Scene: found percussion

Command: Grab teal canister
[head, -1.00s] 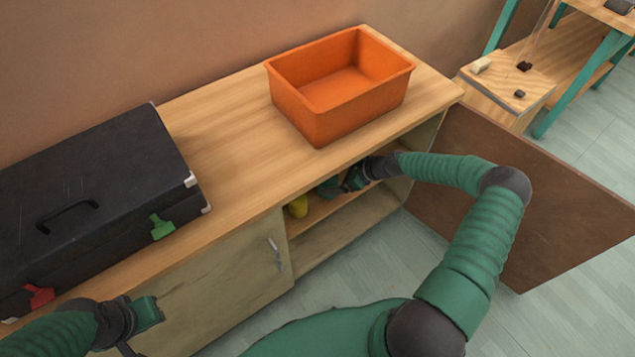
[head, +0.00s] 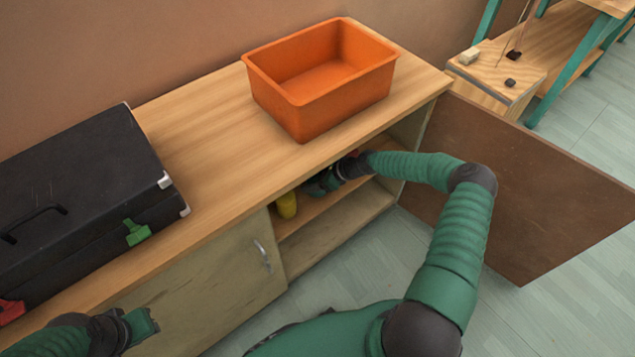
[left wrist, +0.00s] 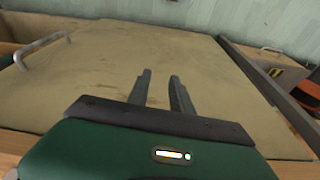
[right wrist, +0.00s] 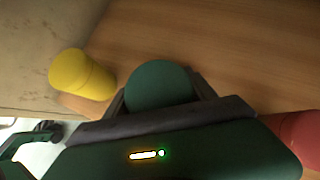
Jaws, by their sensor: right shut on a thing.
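The teal canister (right wrist: 160,84) is between the fingers of my right gripper (right wrist: 162,92) in the right wrist view. The gripper is shut on it, inside the open cabinet (head: 333,239). In the head view my right gripper (head: 322,184) is just under the cabinet top, and the canister is hard to tell from the green gripper. My left gripper (left wrist: 160,76) is empty, with a gap between its fingers, in front of the closed cabinet door (left wrist: 110,60). In the head view the left gripper (head: 148,324) is at the bottom left.
A yellow canister (right wrist: 82,74) stands left of the teal one in the right wrist view. A red object (right wrist: 302,136) is at the right. An orange bin (head: 318,108) and black case (head: 85,185) rest on the cabinet top. The open brown door (head: 530,190) flanks my right arm.

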